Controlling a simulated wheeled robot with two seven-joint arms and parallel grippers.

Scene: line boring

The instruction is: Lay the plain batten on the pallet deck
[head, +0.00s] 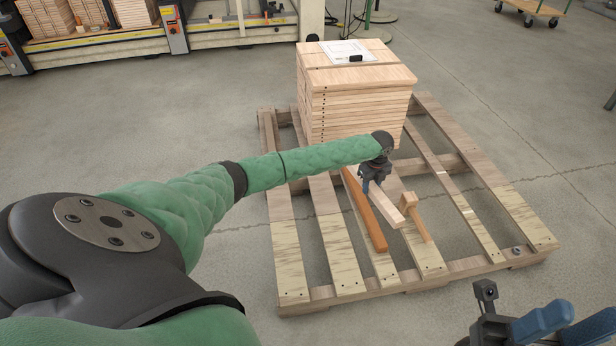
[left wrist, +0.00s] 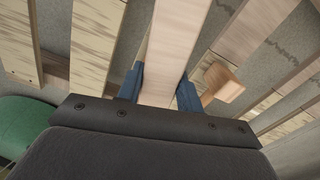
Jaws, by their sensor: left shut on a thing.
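The plain batten (head: 386,212) is a pale, straight strip of wood over the pallet deck. My left gripper (head: 370,187) is shut on it, pointing down. In the left wrist view the batten (left wrist: 172,45) runs away between the two blue fingers of the gripper (left wrist: 160,85). I cannot tell whether its underside touches the deck. The pallet (head: 292,262) has pale slats with gaps between them. My right gripper (head: 545,322) shows partly at the lower right corner, cut off by the frame; its opening is unclear.
An orange-brown strip (head: 366,212) lies just left of the batten. A wooden mallet (head: 412,214) lies just to its right. A stack of boards (head: 345,105) with a paper sheet (head: 348,51) on top fills the pallet's far part. The right-hand slats are mostly clear.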

